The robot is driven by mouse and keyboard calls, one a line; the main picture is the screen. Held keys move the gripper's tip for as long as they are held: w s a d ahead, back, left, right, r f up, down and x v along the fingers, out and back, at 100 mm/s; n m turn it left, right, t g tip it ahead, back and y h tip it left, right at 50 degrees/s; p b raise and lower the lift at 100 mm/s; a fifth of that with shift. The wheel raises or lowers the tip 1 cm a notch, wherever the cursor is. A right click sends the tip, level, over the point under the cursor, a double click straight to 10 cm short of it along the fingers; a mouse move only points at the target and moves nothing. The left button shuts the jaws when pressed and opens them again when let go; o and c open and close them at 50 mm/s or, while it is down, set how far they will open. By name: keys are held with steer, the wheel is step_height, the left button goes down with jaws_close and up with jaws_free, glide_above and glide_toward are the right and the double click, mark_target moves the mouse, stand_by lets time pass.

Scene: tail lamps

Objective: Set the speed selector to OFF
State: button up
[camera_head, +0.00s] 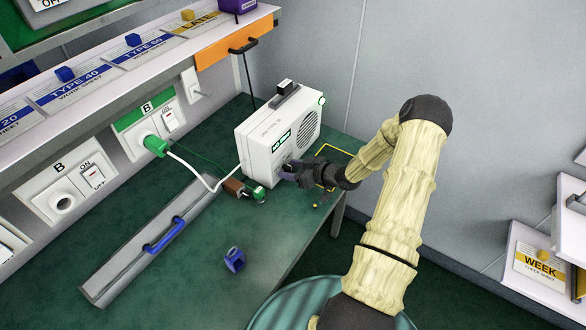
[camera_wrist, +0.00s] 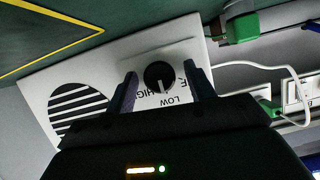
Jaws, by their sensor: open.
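The speed selector is a round black knob (camera_wrist: 159,74) with a white pointer on the front of a white box-shaped unit (camera_head: 262,140). The unit also shows in the wrist view (camera_wrist: 105,75), upside down. Parts of the labels LOW, HIGH and OFF show beside the knob. The pointer points down in the wrist view, towards LOW. My gripper (camera_wrist: 160,72) is open, with one finger on each side of the knob; I cannot tell if they touch it. In the head view my gripper (camera_head: 287,170) is at the unit's front and hides the knob.
A green and brown connector (camera_head: 246,189) lies by the unit's front corner, with a white cable (camera_head: 205,184) near it. A blue clip-like part (camera_head: 234,260) and a grey bar with a blue handle (camera_head: 164,234) lie on the green bench (camera_head: 200,285). Sockets line the left wall.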

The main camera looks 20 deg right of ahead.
steer(key=c, duration=0.9)
steer(key=shift+d, duration=0.15)
steer(key=shift+c, duration=0.4)
